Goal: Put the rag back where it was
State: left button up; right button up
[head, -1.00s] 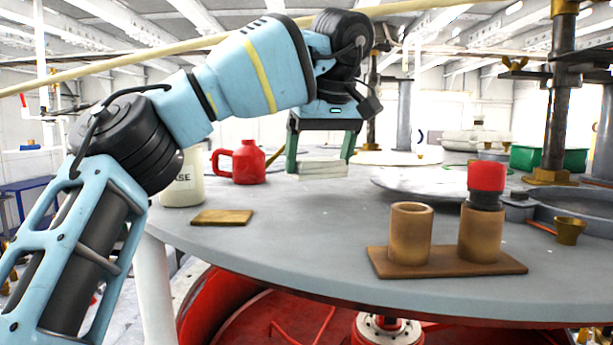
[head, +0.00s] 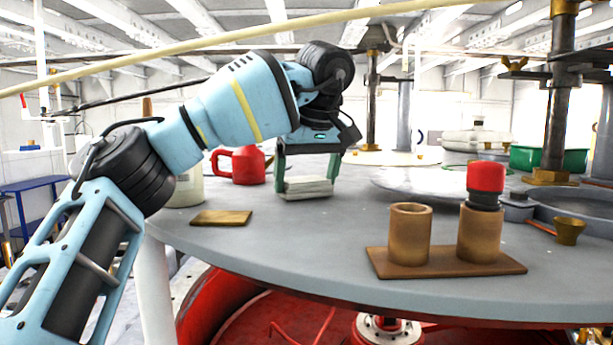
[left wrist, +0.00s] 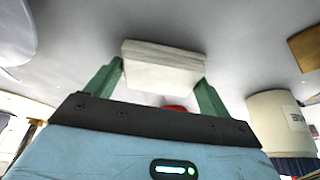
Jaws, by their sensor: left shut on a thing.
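The rag (head: 307,187) is a white folded cloth stack, held between the green fingers of my left gripper (head: 308,188) low over the grey round table (head: 300,235). In the left wrist view the rag (left wrist: 163,68) sits between the two fingertips (left wrist: 160,75), against the grey tabletop. I cannot tell whether its underside touches the table. My right gripper is not in view.
A red jug (head: 247,166) and a cream container (head: 188,188) stand left of the rag. A flat tan block (head: 221,217) lies in front of them. A brown two-cup stand (head: 447,264) is front right. Table between is clear.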

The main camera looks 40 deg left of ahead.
pick_arm(q)
jog(key=shift+f, duration=0.15)
jog(key=o, duration=0.9)
jog(key=v, duration=1.2)
